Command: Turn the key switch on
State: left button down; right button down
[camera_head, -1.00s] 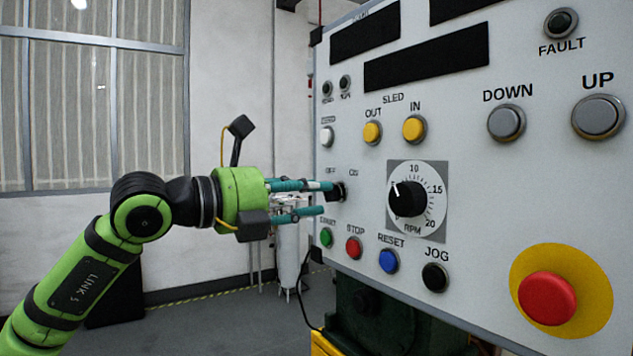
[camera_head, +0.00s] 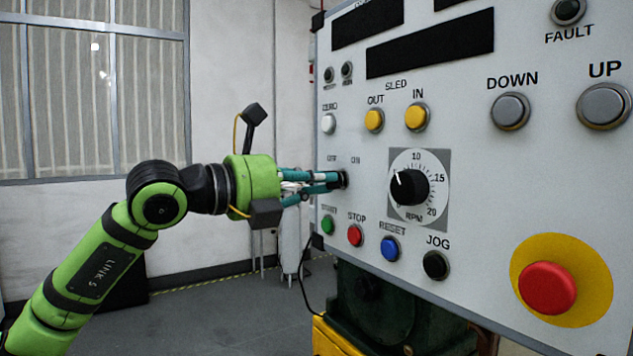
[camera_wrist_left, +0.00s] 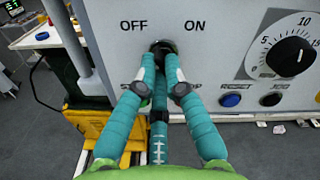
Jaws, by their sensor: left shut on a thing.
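The key switch (camera_head: 345,179) is a small dark round part on the grey-white panel, below the OFF and ON labels. In the left wrist view the key switch (camera_wrist_left: 163,45) sits between those two labels, mostly covered by my fingers. My left gripper (camera_head: 336,181) reaches it from the left with teal fingers. In the left wrist view the fingertips of my left gripper (camera_wrist_left: 161,56) come together at the switch and are shut on its key. The key itself is hidden, so its angle cannot be told. My right gripper is not in view.
The RPM dial (camera_head: 409,187) is right of the switch. Green, red STOP (camera_head: 355,235), blue RESET (camera_head: 391,248) and black JOG (camera_head: 435,264) buttons sit below. A large red button (camera_head: 547,288) is at lower right. Yellow OUT (camera_head: 374,119) and IN buttons are above.

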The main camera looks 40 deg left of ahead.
pick_arm(q)
jog(key=shift+r+m, duration=0.1)
jog(key=shift+m, duration=5.6)
jog(key=c, duration=1.3)
grip_release()
